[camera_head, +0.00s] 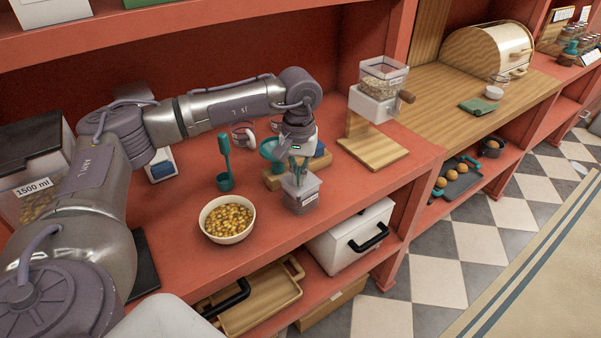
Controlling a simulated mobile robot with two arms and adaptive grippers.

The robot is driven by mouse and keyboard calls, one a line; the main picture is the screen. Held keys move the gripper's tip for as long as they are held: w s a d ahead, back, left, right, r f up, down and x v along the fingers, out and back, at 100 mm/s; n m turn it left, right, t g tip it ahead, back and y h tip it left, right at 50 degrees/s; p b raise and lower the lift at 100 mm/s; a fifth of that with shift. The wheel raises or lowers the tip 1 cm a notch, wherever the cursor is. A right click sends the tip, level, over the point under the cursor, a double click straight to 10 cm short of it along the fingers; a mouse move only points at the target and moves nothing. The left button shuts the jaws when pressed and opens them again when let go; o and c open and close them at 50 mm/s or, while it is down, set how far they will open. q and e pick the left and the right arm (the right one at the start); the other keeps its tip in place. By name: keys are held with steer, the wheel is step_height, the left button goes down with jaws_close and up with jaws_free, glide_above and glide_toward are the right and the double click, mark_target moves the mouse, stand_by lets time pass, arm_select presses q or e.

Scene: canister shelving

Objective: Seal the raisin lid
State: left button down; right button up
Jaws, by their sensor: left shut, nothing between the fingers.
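A small clear canister (301,196) with a white label stands on the red shelf near its front edge. The label is too small to read, so I cannot tell if it is the raisin one. My left gripper (298,175) points down at the canister's top, its fingers shut with nothing between them. The fingers hide part of the top, so I cannot tell whether a lid is on or seated. A white bowl (228,222) of yellow-brown pieces stands to the left of the canister. My right gripper is out of view.
A teal scoop (224,178) and a teal funnel (271,150) stand close behind the canister. A dispenser on a wooden stand (372,147) is to the right. A large container (32,172) marked 1500 ml is at the left. Some red shelf is free right of the canister.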

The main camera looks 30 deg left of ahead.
arm_select(q)
steer(key=shift+f+b, duration=1)
steer(key=shift+f, duration=0.3)
steer(key=shift+r, duration=0.15)
stand_by(0.4)
step_height(320, 180, up, 9)
steer(key=p, duration=0.5)
stand_by(0.4)
steer(key=c, duration=1.8)
jaws_free()
steer(key=shift+c, duration=0.2)
